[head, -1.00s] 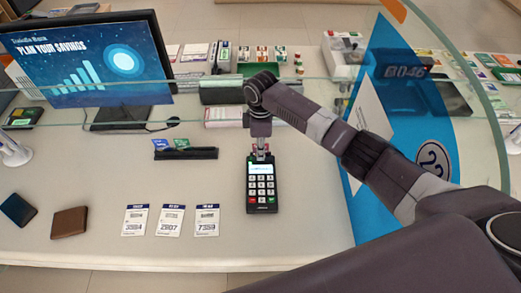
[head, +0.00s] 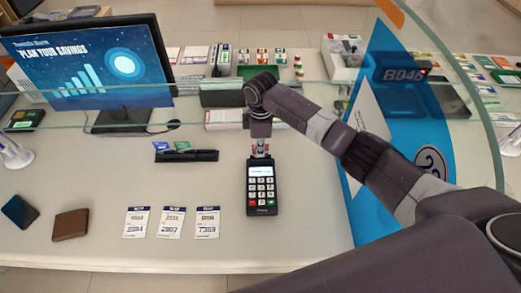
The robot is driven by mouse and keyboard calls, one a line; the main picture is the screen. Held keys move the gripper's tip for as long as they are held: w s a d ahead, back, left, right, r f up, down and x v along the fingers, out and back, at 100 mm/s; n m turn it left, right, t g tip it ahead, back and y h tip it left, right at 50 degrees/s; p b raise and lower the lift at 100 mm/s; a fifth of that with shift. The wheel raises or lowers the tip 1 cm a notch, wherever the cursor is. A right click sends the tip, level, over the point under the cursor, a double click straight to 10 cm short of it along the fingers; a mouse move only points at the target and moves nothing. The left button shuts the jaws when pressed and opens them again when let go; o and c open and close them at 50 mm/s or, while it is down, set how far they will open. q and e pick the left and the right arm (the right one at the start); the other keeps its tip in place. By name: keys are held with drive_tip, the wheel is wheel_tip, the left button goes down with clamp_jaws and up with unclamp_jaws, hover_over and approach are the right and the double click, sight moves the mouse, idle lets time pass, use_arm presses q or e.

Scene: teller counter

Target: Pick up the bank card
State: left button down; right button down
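A black card terminal (head: 262,188) with a lit screen and keypad lies on the counter. My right gripper (head: 260,152) points down at the terminal's top end. A small reddish patch shows at its fingertips, perhaps the bank card's edge; it is too small to tell whether the fingers are closed on it. A blue card (head: 160,146) and a green card (head: 182,146) stand in a black holder (head: 200,156) left of the gripper. My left gripper is not in view.
Three paper slips (head: 172,222), a brown wallet (head: 71,224) and a dark blue wallet (head: 19,211) lie on the counter (head: 100,180). A glass screen (head: 330,110) crosses behind. A monitor (head: 92,62) stands at left.

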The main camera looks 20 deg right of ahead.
wheel_tip(320, 180, up, 12)
drive_tip(key=p, duration=0.9)
drive_tip(key=shift+f+p, duration=0.15)
drive_tip(key=shift+p, duration=0.25)
wheel_tip(320, 180, up, 7)
drive_tip(key=shift+r+b, duration=0.2)
drive_tip(key=shift+b, duration=0.25)
wheel_tip(320, 180, up, 4)
drive_tip(key=shift+r, duration=0.25)
drive_tip(key=shift+f, duration=0.15)
